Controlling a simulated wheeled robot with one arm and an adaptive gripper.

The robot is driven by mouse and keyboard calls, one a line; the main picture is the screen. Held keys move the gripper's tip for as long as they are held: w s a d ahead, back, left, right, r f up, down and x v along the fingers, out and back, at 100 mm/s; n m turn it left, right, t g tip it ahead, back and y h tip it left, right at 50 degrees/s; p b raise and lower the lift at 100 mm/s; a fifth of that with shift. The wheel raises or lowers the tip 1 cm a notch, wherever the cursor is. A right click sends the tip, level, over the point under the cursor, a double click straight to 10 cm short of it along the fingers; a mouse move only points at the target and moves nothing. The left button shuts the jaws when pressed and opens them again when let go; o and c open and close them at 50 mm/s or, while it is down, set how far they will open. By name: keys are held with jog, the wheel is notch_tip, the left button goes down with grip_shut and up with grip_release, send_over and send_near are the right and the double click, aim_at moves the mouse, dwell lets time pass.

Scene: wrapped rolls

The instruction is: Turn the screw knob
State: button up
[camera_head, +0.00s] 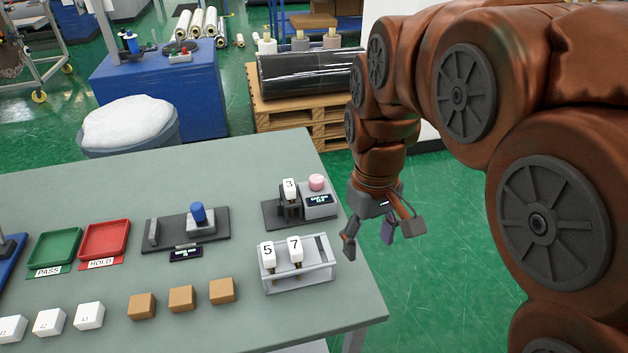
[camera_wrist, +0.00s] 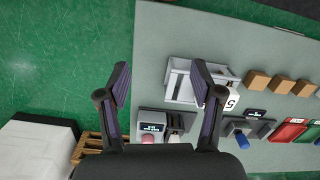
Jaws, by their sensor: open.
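A blue knob (camera_head: 198,212) stands upright on a small grey block on a dark base plate (camera_head: 165,233), left of centre on the grey table. It also shows small at the lower right in the wrist view (camera_wrist: 242,142). A pink round knob or button (camera_head: 316,182) tops a grey device with a small screen, near the table's right edge. I cannot tell for sure which is the screw knob. My gripper (camera_head: 381,240) is open and empty, beyond the table's right edge in the head view. Its spread fingers (camera_wrist: 162,82) touch nothing in the wrist view.
A clear rack (camera_head: 298,278) with pieces marked 5 and 7 stands near the right edge; piece 3 (camera_head: 290,188) stands behind it. Green (camera_head: 54,248) and red (camera_head: 105,240) trays, brown blocks (camera_head: 182,298) and white blocks (camera_head: 48,321) lie left and in front.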

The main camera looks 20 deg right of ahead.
jog(key=w+n+b, duration=0.2)
jog(key=w+n, duration=0.2)
jog(key=w, duration=1.3)
jog(key=n+t+b, duration=0.1)
jog(key=n+b, duration=0.1)
jog(key=n, duration=0.3)
send_over(316, 178)
notch_tip(316, 178, down, 3)
jog(key=shift+s+f, duration=0.15)
jog(key=shift+f+p, duration=0.3)
jog(key=shift+p, duration=0.05)
jog(key=shift+f+p, duration=0.75)
jog(key=shift+f, duration=2.9)
jog(key=c, duration=1.1)
jog(key=shift+c, duration=0.2)
